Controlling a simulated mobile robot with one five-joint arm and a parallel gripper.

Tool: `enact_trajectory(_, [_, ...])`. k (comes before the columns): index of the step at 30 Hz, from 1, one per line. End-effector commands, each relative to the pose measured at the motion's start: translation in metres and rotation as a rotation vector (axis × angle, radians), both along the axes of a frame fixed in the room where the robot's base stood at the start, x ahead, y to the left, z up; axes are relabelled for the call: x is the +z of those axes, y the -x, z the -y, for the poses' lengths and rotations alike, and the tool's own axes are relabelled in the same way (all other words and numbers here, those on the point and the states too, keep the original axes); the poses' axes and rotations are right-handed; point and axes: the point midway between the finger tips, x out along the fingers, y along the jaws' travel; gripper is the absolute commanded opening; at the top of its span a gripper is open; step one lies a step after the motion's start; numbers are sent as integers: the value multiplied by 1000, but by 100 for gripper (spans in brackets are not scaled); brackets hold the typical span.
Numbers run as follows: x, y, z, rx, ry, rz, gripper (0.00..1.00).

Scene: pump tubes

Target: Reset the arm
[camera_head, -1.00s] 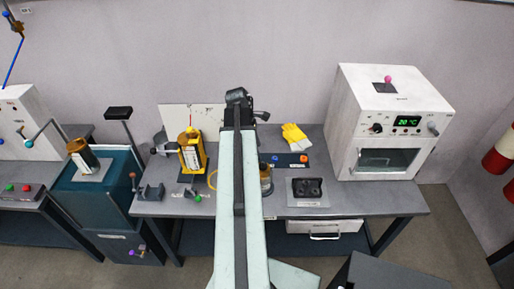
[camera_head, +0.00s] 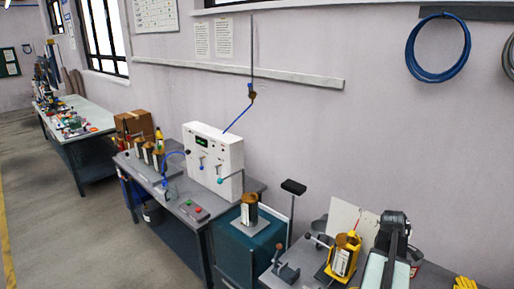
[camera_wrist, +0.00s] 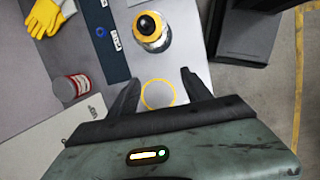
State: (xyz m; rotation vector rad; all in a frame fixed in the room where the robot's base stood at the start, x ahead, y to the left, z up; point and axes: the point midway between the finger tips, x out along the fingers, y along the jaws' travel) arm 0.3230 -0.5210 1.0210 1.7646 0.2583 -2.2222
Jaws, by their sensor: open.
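My gripper (camera_wrist: 157,85) is open and empty in the wrist view, its two dark fingers spread above the grey workbench. A yellow ring outline (camera_wrist: 158,94) on the bench shows between the fingers. A metal cylinder with a yellow collar and black top (camera_wrist: 151,32) stands just beyond them. In the head view my arm reaches up from the lower right, and the dark wrist end (camera_head: 394,222) shows over the bench. The fingertips cannot be made out there.
A yellow pump unit (camera_head: 343,258) stands on the bench left of my arm. A teal cabinet (camera_head: 240,250) and a white machine (camera_head: 213,160) are further left. Open floor (camera_head: 90,235) is at left.

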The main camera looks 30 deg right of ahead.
Motion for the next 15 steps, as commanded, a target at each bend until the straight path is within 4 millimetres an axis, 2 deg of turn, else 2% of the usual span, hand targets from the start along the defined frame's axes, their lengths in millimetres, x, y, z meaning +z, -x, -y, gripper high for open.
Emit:
enact_trajectory(1, [-6,-37,-29,-2,7,23,57])
enact_trajectory(3, [-10,-84,-71,-30,16,58,57])
enact_trajectory(5, [-14,-120,-110,-57,19,87,57])
enact_trajectory(6, [-16,-142,-138,-73,18,106,57])
enact_trajectory(8, [-20,-171,-182,-102,14,132,57])
enact_trajectory(9, [-22,-188,-213,-121,9,148,57])
enact_trajectory(11, [-26,-210,-261,-151,0,171,57])
enact_trajectory(12, [-28,-223,-294,-169,-8,184,57])
enact_trajectory(14, [-31,-237,-344,-199,-23,200,57])
enact_trajectory(15, [-33,-243,-376,-220,-31,208,57])
